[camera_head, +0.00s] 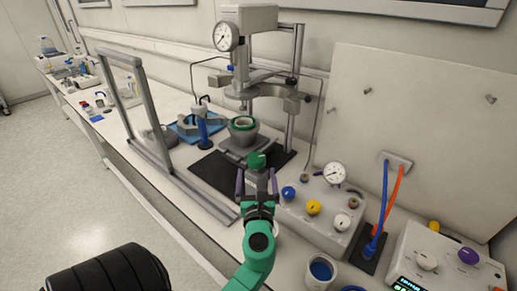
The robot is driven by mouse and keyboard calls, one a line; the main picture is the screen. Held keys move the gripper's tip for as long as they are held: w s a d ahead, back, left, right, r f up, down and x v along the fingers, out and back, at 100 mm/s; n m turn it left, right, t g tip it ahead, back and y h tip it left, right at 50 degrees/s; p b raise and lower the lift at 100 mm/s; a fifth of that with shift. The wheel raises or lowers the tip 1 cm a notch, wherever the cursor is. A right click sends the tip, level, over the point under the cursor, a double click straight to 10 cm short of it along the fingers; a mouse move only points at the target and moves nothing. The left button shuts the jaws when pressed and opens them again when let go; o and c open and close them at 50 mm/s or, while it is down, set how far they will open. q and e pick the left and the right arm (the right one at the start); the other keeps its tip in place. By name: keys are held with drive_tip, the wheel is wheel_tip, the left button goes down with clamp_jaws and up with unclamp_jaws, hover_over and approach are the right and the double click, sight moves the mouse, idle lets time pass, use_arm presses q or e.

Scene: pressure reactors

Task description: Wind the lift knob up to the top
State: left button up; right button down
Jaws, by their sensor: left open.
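My left gripper (256,174) is open, its two purple fingers apart and pointing at the reactor stand. A round green knob (256,160) shows at the front of the stand, just beyond the fingertips and between their lines. I cannot tell whether the fingers touch it, and the gripper hides what lies beneath. No label shows whether this is the lift knob. Behind it the reactor stand (292,95) holds a grey head (245,92) above a green-rimmed vessel (242,126), with a gap between them. My right gripper is not in view.
A control box (322,212) with blue, yellow and white knobs and a gauge stands close right of my gripper. A grey upright frame (150,110) stands left. A blue-topped cup (320,271) is at the near edge.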

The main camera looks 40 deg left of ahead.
sight(256, 152)
use_arm(q)
drive_tip(key=p+x, duration=0.1)
drive_tip(key=x, duration=0.4)
drive_tip(key=shift+r, duration=0.2)
drive_tip(key=x, duration=0.5)
drive_tip(key=shift+w+a+f, duration=0.1)
drive_tip(key=shift+w+f, duration=0.25)
drive_tip(key=shift+w, duration=0.05)
drive_tip(key=shift+w+a, duration=0.15)
drive_tip(key=shift+a, duration=0.05)
drive_tip(key=shift+c, duration=0.3)
drive_tip(key=c, duration=1.3)
drive_tip(key=shift+o, duration=0.2)
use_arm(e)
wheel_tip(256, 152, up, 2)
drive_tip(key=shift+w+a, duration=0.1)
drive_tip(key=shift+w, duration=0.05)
